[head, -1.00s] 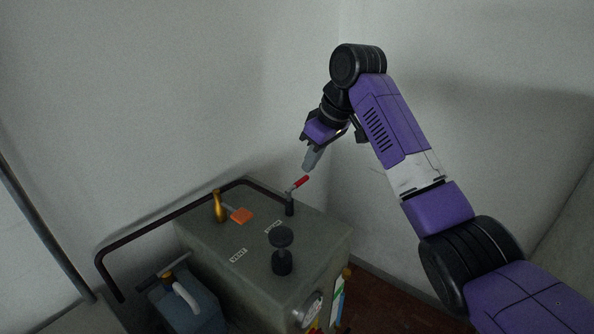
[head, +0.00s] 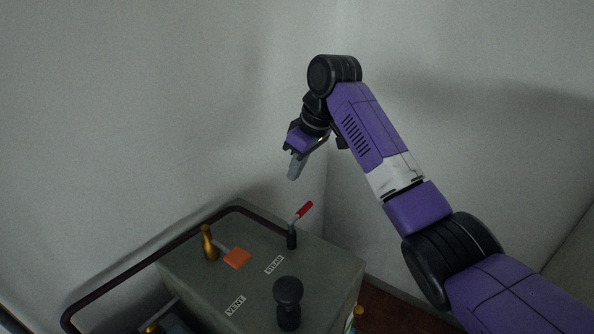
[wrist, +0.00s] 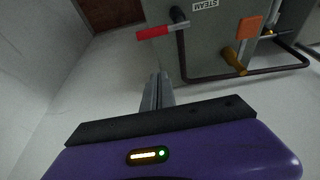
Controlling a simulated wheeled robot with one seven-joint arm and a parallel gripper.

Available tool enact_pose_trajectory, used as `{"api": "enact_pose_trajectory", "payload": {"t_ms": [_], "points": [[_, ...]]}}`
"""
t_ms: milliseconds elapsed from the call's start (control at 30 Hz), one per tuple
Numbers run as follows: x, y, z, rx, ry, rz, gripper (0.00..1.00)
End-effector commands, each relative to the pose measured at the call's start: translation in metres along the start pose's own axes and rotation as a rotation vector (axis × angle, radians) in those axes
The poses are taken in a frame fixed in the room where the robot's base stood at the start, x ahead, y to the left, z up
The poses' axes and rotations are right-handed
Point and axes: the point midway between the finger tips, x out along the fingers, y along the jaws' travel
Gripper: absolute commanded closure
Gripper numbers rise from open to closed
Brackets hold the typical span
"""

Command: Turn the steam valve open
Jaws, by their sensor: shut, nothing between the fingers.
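The steam valve is a black post (head: 291,238) on the grey cabinet top, beside the STEAM label (head: 274,264). Its lever has a red handle (head: 304,209), slanting up to the right in the head view. In the wrist view the red handle (wrist: 155,32) points left from the black post (wrist: 178,15). My gripper (head: 294,172) is shut and empty, above the red handle and apart from it in the head view. In the wrist view the closed fingers (wrist: 158,90) point toward the area just below the handle.
A gold bottle-shaped piece (head: 209,243) and an orange block (head: 237,258) stand left of the valve. A black knob (head: 288,300) stands near the VENT label (head: 235,305). A dark rail (head: 150,258) runs around the cabinet's back and left edge.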

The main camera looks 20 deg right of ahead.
Motion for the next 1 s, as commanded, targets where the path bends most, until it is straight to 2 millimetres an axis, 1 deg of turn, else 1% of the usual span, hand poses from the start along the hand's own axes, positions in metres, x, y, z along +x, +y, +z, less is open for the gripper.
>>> {"api": "enact_pose_trajectory", "payload": {"t_ms": [100, 200, 467, 800, 1000], "points": [[0.022, -0.001, 0.0, 0.001, -0.005, -0.003, 1.0], [0.04, -0.001, 0.0, 0.001, -0.003, -0.002, 1.0], [0.078, -0.001, 0.001, 0.001, -0.003, -0.001, 1.0], [0.071, 0.0, 0.033, 0.0, -0.001, -0.001, 1.0], [0.071, 0.0, 0.04, 0.0, -0.001, -0.001, 1.0]]}}
